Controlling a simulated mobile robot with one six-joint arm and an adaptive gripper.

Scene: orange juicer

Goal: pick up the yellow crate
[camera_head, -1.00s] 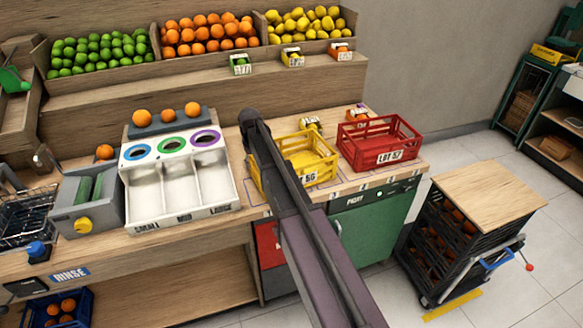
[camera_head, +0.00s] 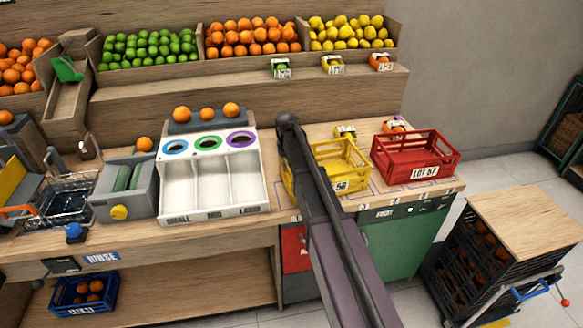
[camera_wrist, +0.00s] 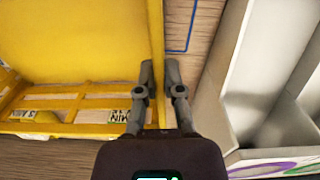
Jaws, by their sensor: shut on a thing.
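The yellow crate (camera_head: 341,172) stands upright on the counter, left of the red crate, with a label ending in 56 on its front. My arm crosses in front of its left part in the head view and hides my gripper there. In the wrist view my gripper (camera_wrist: 160,72) is shut on a side wall of the yellow crate (camera_wrist: 75,40), one finger on each side of the wall. I cannot tell whether the crate is lifted off the counter.
The red crate (camera_head: 416,158) labelled LOT 57 stands close to the right. The white sorting tray (camera_head: 213,183) with three ringed holes is close to the left. A black trolley (camera_head: 480,250) with a wooden top stands on the floor at the right. Fruit bins line the back shelf.

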